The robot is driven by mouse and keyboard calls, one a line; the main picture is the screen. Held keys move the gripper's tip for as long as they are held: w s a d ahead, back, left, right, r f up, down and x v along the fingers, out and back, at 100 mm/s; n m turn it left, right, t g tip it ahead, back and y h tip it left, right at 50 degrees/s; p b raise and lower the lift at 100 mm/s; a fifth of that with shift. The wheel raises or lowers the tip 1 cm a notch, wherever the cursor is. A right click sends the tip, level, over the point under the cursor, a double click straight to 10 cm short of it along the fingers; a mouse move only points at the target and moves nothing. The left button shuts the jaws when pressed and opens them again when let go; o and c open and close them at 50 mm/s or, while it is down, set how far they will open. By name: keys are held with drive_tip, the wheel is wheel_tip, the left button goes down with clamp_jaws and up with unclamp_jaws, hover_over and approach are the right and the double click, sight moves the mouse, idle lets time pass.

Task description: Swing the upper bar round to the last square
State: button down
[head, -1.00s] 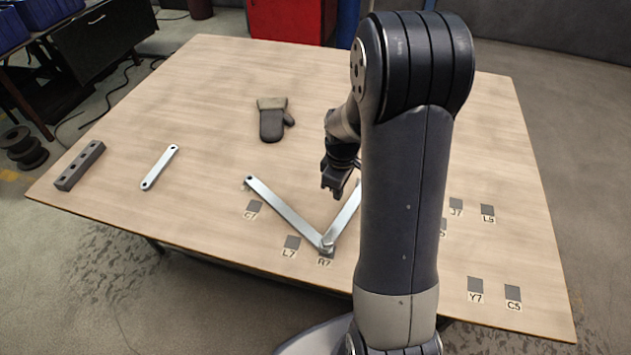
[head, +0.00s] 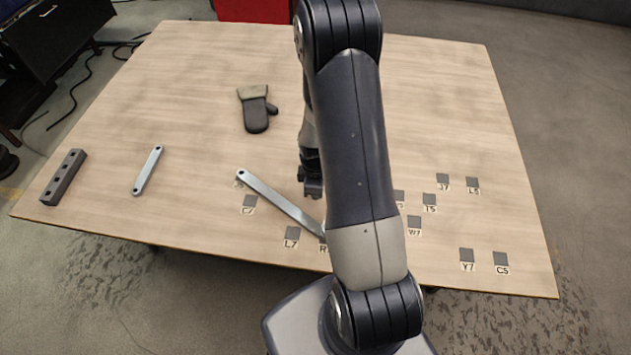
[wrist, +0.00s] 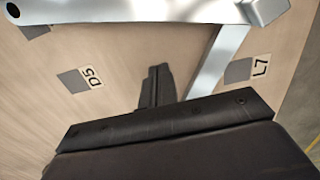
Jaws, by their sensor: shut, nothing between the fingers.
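Two flat silver bars meet at a corner near the table's front edge. The lower bar (head: 280,204) runs from that corner up and left in the head view; it also shows in the wrist view (wrist: 212,72). The upper bar (wrist: 130,10) crosses the top of the wrist view, with a hole at its left end, and appears to lie over the lower one. My arm hides it in the head view. My gripper (head: 313,190) is shut and empty between the bars, apart from both; its fingers (wrist: 156,85) also show in the wrist view. Dark labelled squares include D5 (wrist: 73,83) and L7 (head: 293,233).
More squares, including Y7 (head: 467,255) and C5 (head: 501,258), lie at the right. A loose short bar (head: 148,171) and a dark block with holes (head: 63,177) lie at the left. A mitten (head: 256,108) lies farther back. The table's far middle is clear.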

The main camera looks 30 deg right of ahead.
wheel_tip(320, 180, down, 2)
drive_tip(key=shift+f, duration=0.25)
drive_tip(key=shift+s+d+r+p, duration=0.15)
drive_tip(key=shift+s+d+p, duration=0.2)
drive_tip(key=shift+d, duration=0.25)
drive_tip(key=shift+s+d+r+p, duration=0.1)
drive_tip(key=shift+s+d+p, duration=0.2)
drive_tip(key=shift+d, duration=0.3)
drive_tip(key=shift+s+d+f, duration=0.1)
drive_tip(key=shift+s+d, duration=0.3)
drive_tip(key=shift+d, duration=0.1)
drive_tip(key=shift+s+d+f+b, duration=0.15)
drive_tip(key=shift+s+d+b, duration=0.15)
drive_tip(key=shift+d+b, duration=0.25)
drive_tip(key=shift+s+d, duration=0.2)
drive_tip(key=shift+d, duration=0.05)
